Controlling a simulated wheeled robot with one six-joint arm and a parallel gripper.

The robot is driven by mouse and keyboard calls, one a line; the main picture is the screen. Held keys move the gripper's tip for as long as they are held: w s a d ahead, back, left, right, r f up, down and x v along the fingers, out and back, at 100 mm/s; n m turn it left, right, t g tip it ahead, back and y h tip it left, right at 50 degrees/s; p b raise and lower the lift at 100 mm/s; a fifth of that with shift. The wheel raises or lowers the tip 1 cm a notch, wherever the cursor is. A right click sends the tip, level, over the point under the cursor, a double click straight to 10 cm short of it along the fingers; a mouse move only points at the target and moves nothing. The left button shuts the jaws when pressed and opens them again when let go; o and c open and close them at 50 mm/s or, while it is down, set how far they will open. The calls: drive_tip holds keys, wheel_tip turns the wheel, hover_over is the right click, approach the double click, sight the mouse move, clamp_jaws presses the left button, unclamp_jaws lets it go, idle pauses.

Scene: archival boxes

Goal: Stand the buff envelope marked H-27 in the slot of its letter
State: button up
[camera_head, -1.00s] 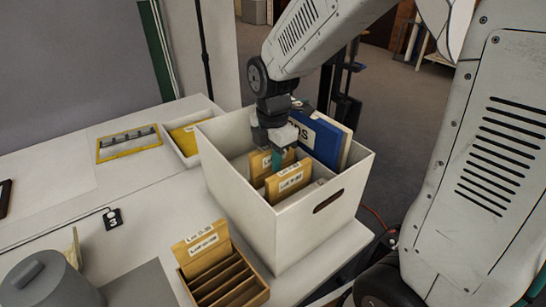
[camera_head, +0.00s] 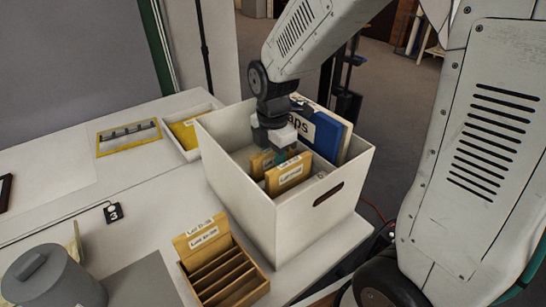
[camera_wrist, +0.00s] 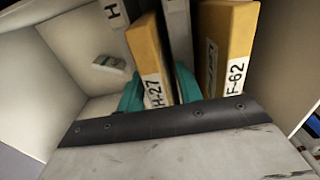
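The buff envelope marked H-27 (camera_wrist: 147,58) stands nearly upright inside the white box (camera_head: 240,187). My gripper (camera_wrist: 160,92) reaches down into the box, with one teal finger close on each side of the envelope; it appears shut on it. A divider lettered H (camera_wrist: 115,12) is left of the envelope in the wrist view, and a grey divider (camera_wrist: 179,38) is on its right. Another buff envelope, F-62 (camera_wrist: 226,45), stands further right. In the head view my gripper (camera_head: 283,150) partly hides the envelopes. The lower end of H-27 is hidden.
A blue folder (camera_head: 326,140) stands at the box's right side. A small object with a pale label (camera_wrist: 110,63) lies left of the gripper. A wooden rack (camera_head: 236,280) with labelled envelopes (camera_head: 201,234) stands before the box. A shallow tray (camera_head: 180,145) is behind.

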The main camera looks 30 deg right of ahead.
wheel_tip(320, 180, up, 20)
idle(1.1)
